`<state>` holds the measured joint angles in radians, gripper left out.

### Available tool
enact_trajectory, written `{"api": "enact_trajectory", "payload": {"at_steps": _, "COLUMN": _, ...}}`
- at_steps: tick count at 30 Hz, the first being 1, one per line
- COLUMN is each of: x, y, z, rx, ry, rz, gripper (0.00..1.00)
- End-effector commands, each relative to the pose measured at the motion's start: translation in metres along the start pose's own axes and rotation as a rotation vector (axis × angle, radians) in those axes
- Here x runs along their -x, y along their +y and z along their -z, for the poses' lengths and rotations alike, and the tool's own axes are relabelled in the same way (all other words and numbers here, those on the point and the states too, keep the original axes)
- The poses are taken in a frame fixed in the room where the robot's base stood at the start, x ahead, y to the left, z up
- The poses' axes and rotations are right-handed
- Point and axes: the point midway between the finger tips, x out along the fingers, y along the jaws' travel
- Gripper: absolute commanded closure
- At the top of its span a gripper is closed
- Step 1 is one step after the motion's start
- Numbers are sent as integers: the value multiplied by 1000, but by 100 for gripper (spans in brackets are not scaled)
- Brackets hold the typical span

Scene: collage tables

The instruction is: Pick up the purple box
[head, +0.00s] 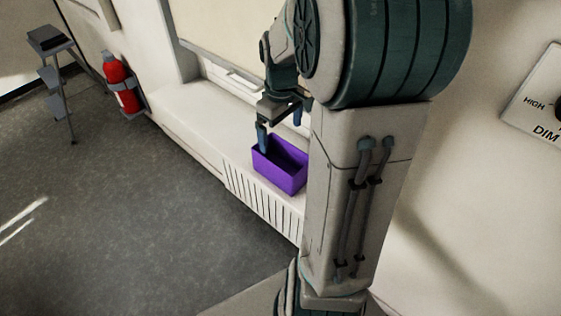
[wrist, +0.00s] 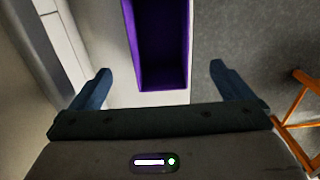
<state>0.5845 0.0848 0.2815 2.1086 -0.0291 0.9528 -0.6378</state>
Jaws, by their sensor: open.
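The purple box (head: 279,174) is open-topped and looks empty, and it stands on the white ledge (head: 200,130) below the window. In the head view part of its right side is close to my arm link. My gripper (head: 279,124) is open above the box, with a blue finger near the box's left rim. In the wrist view the purple box (wrist: 160,45) lies ahead of the gap between the two blue fingers of my gripper (wrist: 158,82). Its far end is cut off by the top of the picture. Nothing is between the fingers.
A red fire extinguisher (head: 119,82) hangs at the wall to the left. A grey step stand (head: 52,75) is farther left. Grey floor (head: 110,200) is free in front of the ledge. An orange frame (wrist: 300,105) shows at the right in the wrist view.

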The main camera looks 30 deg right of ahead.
Motion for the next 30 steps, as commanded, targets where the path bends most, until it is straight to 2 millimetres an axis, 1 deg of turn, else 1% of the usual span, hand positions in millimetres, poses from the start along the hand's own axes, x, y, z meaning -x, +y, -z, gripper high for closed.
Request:
{"api": "enact_trajectory", "payload": {"at_steps": 1, "x": -10, "y": -1, "z": -1, "rx": -1, "ry": -4, "rz": 4, "gripper": 0}}
{"api": "enact_trajectory", "payload": {"at_steps": 4, "x": -26, "y": 0, "z": -1, "rx": -3, "ry": -2, "rz": 3, "gripper": 0}}
{"api": "enact_trajectory", "payload": {"at_steps": 6, "x": -33, "y": 0, "z": -1, "rx": -2, "ry": -2, "rz": 2, "gripper": 0}}
{"api": "enact_trajectory", "payload": {"at_steps": 11, "x": -42, "y": 0, "z": -1, "rx": -2, "ry": -1, "rz": 1, "gripper": 0}}
{"api": "enact_trajectory", "payload": {"at_steps": 21, "x": -84, "y": 0, "z": -1, "rx": -1, "ry": -2, "rz": 2, "gripper": 0}}
{"api": "enact_trajectory", "payload": {"at_steps": 24, "x": -89, "y": 0, "z": -1, "rx": -2, "ry": 1, "rz": 0, "gripper": 0}}
{"api": "enact_trajectory", "payload": {"at_steps": 30, "x": -90, "y": 0, "z": -1, "rx": -2, "ry": 2, "rz": 0, "gripper": 0}}
